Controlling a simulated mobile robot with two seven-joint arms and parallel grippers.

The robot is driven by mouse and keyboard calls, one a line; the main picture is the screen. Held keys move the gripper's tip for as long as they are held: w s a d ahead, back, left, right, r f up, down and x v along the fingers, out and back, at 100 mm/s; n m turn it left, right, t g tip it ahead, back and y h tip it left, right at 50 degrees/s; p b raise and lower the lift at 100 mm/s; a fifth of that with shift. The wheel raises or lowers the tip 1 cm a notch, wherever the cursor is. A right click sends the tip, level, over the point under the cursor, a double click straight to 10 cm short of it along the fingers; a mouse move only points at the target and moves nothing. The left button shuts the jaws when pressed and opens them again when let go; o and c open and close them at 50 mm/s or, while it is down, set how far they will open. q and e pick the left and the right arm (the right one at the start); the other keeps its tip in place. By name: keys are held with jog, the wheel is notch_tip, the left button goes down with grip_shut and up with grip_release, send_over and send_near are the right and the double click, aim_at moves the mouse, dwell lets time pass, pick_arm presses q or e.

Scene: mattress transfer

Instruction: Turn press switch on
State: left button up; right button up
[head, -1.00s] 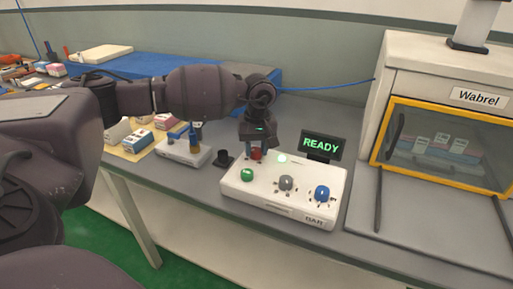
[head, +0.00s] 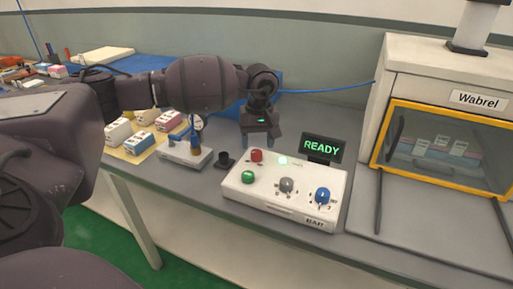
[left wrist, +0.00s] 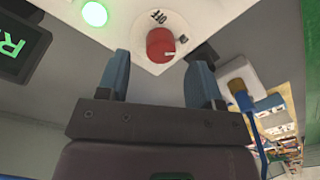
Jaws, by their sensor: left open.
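The white control box (head: 240,190) sits on the grey bench with a red switch knob (head: 257,155) at its back left corner. A green light (head: 283,160) on the box is lit, and the display (head: 322,148) behind it reads READY. My left gripper (head: 260,143) is open and empty, just behind and above the red knob. In the left wrist view the red knob (left wrist: 160,45) lies beyond the two blue-padded fingertips (left wrist: 160,75), apart from them. An "OFF" label shows beside the knob. My right gripper is out of view.
The box also carries a green knob (head: 248,177), a grey dial (head: 286,186) and a blue dial (head: 322,195). A small device (head: 185,153) and a black holder (head: 225,160) stand to its left. A Wabrel cabinet (head: 430,75) stands at the right.

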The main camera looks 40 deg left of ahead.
aim_at(258, 152)
pick_arm(q)
notch_tip(258, 152, up, 8)
jog(key=shift+p, duration=0.3)
jog(key=shift+d+f, duration=0.1)
dwell(0.4)
